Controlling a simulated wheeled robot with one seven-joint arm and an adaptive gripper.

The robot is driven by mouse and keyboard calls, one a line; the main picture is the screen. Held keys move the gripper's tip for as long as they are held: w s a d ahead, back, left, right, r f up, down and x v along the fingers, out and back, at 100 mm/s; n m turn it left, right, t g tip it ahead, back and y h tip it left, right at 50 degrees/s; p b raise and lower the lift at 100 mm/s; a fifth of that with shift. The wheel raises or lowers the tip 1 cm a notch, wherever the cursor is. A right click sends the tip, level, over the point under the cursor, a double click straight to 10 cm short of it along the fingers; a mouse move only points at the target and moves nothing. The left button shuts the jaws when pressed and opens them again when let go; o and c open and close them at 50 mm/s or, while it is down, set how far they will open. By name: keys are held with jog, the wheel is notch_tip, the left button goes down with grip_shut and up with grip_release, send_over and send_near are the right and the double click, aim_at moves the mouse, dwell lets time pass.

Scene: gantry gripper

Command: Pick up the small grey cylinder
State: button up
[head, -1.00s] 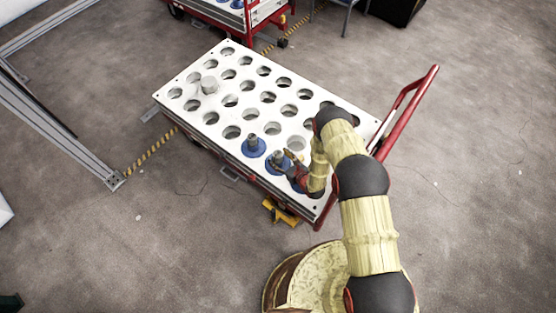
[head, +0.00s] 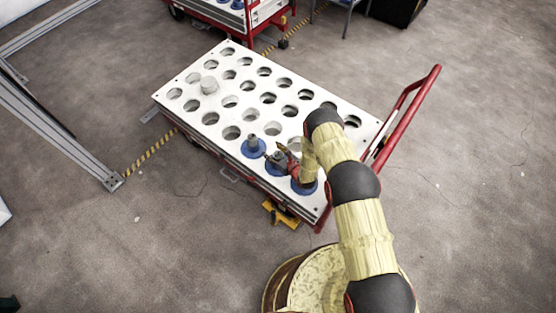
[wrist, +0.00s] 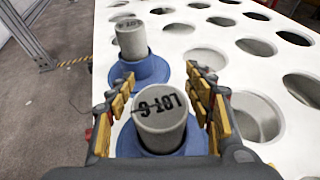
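A small grey cylinder (wrist: 160,108) marked with black "LOT" lettering stands upright in a blue holder (wrist: 126,143). In the wrist view it sits between the two fingers of my gripper (wrist: 163,90). The fingers are open on either side of it, with narrow gaps that look clear of it. A second small grey cylinder (wrist: 131,40) stands in another blue holder (wrist: 148,70) just beyond; it also shows in the head view (head: 252,140). In the head view my gripper (head: 277,152) is at the near holder and partly hides its cylinder.
The white cart top (head: 180,113) has many round holes, mostly empty. A third blue holder (head: 302,188) is beside my wrist. A red handle (head: 410,108) rises at the cart's right end.

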grip_shut()
dwell(0.5)
dwell(0.3)
